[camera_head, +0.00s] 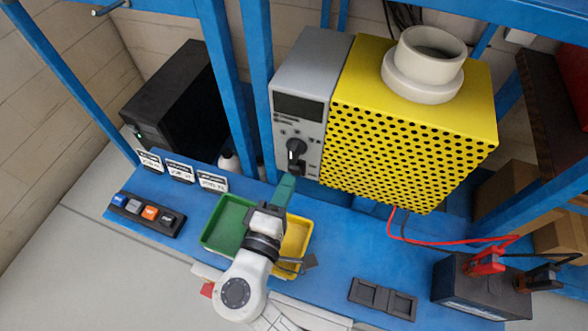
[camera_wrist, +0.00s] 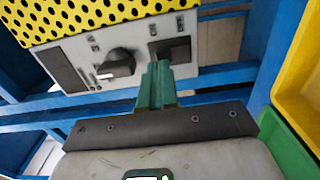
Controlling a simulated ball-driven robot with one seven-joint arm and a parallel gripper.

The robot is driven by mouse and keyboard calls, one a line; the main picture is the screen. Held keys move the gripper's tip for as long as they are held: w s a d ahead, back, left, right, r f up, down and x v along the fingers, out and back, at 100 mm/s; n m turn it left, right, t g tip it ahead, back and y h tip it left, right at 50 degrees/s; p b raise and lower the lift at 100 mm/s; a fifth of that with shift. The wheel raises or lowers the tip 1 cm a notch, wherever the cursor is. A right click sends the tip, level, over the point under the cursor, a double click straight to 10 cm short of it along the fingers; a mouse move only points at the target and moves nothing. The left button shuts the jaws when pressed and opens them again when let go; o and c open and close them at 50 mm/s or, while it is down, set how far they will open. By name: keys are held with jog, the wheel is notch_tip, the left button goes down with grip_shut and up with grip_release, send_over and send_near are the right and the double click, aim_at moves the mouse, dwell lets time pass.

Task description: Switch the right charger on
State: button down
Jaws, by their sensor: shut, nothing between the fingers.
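A grey unit (camera_head: 312,72) with a yellow perforated housing (camera_head: 405,120) stands at the back of the blue bench, right of a black box (camera_head: 172,98) with a small green light. Its front panel carries a dark display and a black knob (camera_head: 296,147). In the wrist view the knob (camera_wrist: 117,65) has a pale mark, and a dark square switch (camera_wrist: 172,50) is to its right. My gripper (camera_head: 285,186) has its green fingers shut and empty, close below the panel. In the wrist view the fingertips (camera_wrist: 157,68) overlap the panel between knob and switch; contact cannot be told.
A green tray (camera_head: 228,222) and a yellow tray (camera_head: 296,238) lie under my arm. A black battery (camera_head: 480,288) with red and black clamps stands at right. Small label cards (camera_head: 180,171) and a coloured button strip (camera_head: 147,213) are at left. Blue posts flank the grey unit.

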aim_at(294, 169)
jog(key=shift+b+x, duration=0.45)
jog(key=shift+x, duration=0.75)
jog(key=shift+w+d, duration=0.15)
jog(key=shift+w, duration=0.05)
jog(key=shift+w+r, duration=0.1)
jog(key=v, duration=0.9)
dwell(0.8)
dwell(0.5)
